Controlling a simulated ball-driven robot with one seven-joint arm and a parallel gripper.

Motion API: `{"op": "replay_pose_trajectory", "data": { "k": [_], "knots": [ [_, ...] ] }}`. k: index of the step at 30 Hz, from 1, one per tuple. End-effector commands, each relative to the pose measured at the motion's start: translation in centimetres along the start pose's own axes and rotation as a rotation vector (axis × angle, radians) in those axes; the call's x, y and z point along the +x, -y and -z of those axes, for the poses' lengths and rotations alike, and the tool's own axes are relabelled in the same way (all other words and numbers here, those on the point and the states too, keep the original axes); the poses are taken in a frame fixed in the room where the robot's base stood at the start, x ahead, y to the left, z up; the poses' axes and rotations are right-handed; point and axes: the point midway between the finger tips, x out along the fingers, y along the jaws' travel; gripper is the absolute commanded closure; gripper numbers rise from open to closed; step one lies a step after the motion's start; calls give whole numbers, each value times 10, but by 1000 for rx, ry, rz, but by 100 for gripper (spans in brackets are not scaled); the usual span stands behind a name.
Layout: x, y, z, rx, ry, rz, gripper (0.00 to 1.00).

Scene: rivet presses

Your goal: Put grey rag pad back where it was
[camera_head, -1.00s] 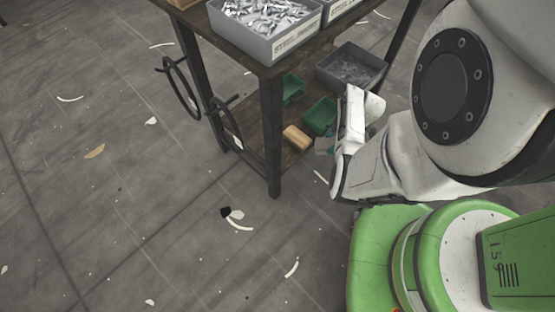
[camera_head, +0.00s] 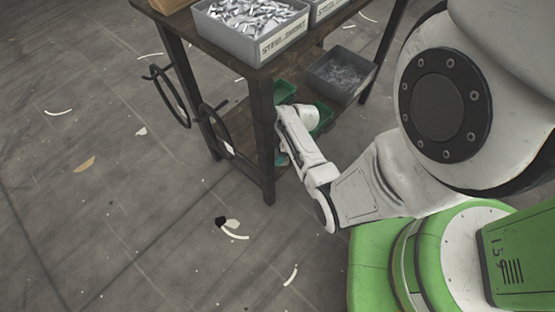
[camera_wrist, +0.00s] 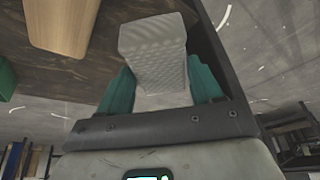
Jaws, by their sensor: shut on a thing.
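In the wrist view the grey rag pad (camera_wrist: 152,50), a pale textured block, sits between the two teal fingers of my gripper (camera_wrist: 163,90). My gripper is shut on it, and the pad's lower end is partly hidden by the fingers and mount. Behind it is the brown lower shelf (camera_wrist: 80,70) of the table. In the head view my gripper (camera_head: 282,158) is at the lower shelf, just behind the near table leg; my wrist hides most of it, and the pad cannot be made out there. I cannot tell whether the pad touches the shelf.
A tan wooden block (camera_wrist: 62,22) lies beside the pad in the wrist view, with a green bin (camera_wrist: 5,78) farther left. In the head view, the table leg (camera_head: 263,140) stands close to my wrist. Green bins (camera_head: 322,120) and a grey bin (camera_head: 342,72) occupy the shelf.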

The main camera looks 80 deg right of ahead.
Motion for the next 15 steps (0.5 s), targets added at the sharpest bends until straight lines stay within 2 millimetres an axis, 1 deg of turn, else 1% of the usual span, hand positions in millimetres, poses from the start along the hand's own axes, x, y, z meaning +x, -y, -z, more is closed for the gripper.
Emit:
{"op": "replay_pose_trajectory", "data": {
  "k": [6,9,15],
  "knots": [
    [31,-1,-14,1,1,1,68],
    [41,-1,-18,1,1,0,68],
    [42,-1,-18,0,0,-1,68]
  ]
}}
